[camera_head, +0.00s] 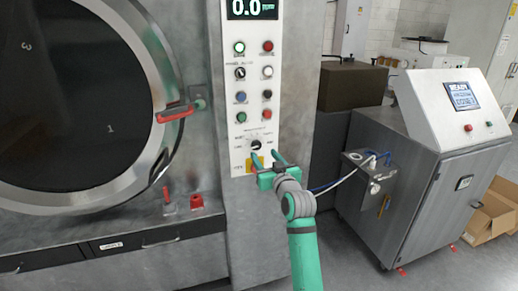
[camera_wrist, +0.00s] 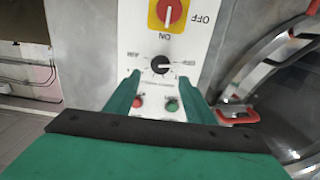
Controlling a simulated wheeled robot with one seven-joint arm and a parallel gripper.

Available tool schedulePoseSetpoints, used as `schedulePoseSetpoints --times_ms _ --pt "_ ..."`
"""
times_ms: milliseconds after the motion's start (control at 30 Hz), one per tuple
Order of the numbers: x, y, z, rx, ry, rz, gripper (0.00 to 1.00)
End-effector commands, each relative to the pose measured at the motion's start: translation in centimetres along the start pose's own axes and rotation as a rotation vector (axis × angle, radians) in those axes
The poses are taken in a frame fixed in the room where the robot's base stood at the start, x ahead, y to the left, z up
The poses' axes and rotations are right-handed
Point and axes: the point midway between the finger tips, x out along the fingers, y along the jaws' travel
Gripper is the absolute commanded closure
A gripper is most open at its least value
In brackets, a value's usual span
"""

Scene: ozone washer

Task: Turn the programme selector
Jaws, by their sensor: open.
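The programme selector is a black round knob (camera_head: 255,144) with printed labels around it, low on the white control panel (camera_head: 284,100). It also shows in the wrist view as a black knob (camera_wrist: 160,64) with a pale pointer mark. My gripper (camera_head: 265,155) is open at the lower part of the panel, its fingertips just below the knob in the head view. In the wrist view my gripper (camera_wrist: 159,77) has one green finger on each side, with the knob near the gap between the tips. Contact with the knob cannot be told.
A yellow-and-red ON/OFF switch (camera_wrist: 170,12) sits close to the knob. Several push buttons and lamps, including a red one (camera_head: 267,113), are above it. A round door with a red handle (camera_head: 174,113) is left. A grey console (camera_head: 452,150) stands right.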

Motion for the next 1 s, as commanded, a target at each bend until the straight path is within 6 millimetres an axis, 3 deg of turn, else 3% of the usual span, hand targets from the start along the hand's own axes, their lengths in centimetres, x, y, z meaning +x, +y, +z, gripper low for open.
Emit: schedulePoseSetpoints --times_ms 100,400,833,867,1000 --pt "2.4 -0.1 0.0 -0.001 -0.001 -0.001 0.51" --pt "6.5 -0.7 0.0 -0.001 0.0 -0.008 0.51" --pt "7.2 -0.4 0.0 0.0 0.001 -0.004 0.51" --pt "7.2 -0.3 0.0 0.0 0.001 -0.003 0.53" --pt "7.1 -0.2 0.0 0.0 0.001 -0.002 0.87"
